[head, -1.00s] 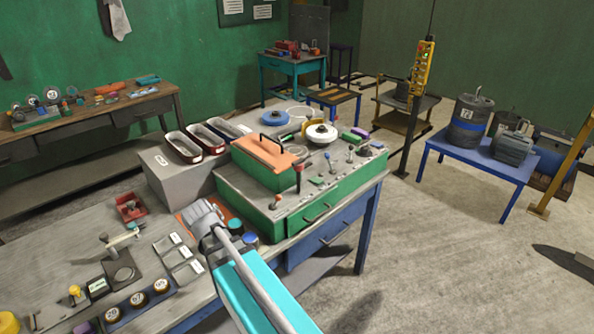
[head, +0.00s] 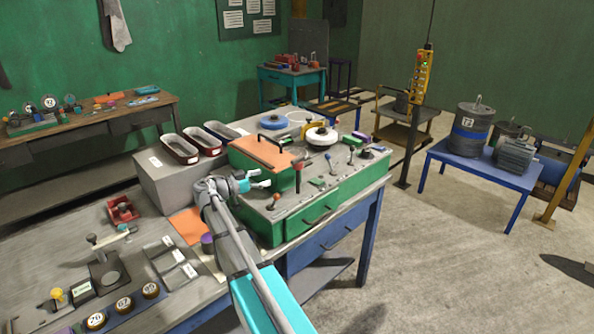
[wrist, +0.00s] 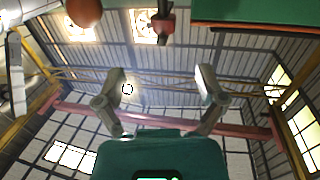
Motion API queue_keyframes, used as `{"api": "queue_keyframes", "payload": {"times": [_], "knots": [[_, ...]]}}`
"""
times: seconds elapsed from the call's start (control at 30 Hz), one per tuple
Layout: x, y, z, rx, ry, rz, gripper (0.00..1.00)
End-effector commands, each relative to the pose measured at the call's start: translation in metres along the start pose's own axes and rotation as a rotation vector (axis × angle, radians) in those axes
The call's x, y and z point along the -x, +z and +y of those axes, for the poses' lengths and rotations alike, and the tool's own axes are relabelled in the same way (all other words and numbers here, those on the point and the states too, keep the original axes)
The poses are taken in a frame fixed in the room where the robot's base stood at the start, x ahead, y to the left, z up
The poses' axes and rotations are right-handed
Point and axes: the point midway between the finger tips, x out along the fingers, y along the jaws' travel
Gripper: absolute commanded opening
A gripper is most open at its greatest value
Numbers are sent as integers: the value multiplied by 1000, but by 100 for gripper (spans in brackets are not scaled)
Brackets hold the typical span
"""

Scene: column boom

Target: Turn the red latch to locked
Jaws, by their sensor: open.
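Two red-topped levers stand on the green control box (head: 300,226): a dark red upright lever (head: 298,176) by the orange lid and an orange-red tilted lever (head: 272,201) at the near left corner. I cannot tell which one is the latch. My gripper (head: 268,178) is open and empty, its pale fingers pointing right, just left of the upright lever and above the tilted one. In the wrist view, my gripper (wrist: 160,74) shows two spread fingers against the ceiling. An orange-red ball (wrist: 83,12) and a red knobbed piece (wrist: 163,22) show at its top edge.
The orange lid (head: 265,150) with a black handle lies behind my gripper. Long trays (head: 178,149) sit on a grey block to the left. A red fixture (head: 121,209) and label holders (head: 172,262) lie on the bench. Several short levers and discs crowd the box's right half.

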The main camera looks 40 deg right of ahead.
Motion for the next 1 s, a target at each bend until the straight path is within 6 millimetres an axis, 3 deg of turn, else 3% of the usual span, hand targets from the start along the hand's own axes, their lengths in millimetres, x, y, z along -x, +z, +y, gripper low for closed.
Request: {"api": "queue_keyframes", "payload": {"times": [0.67, 1.0], "knots": [[-6, -6, -5, -46, 1, 45, 89], [-38, -7, -5, -45, 2, 45, 89]]}}
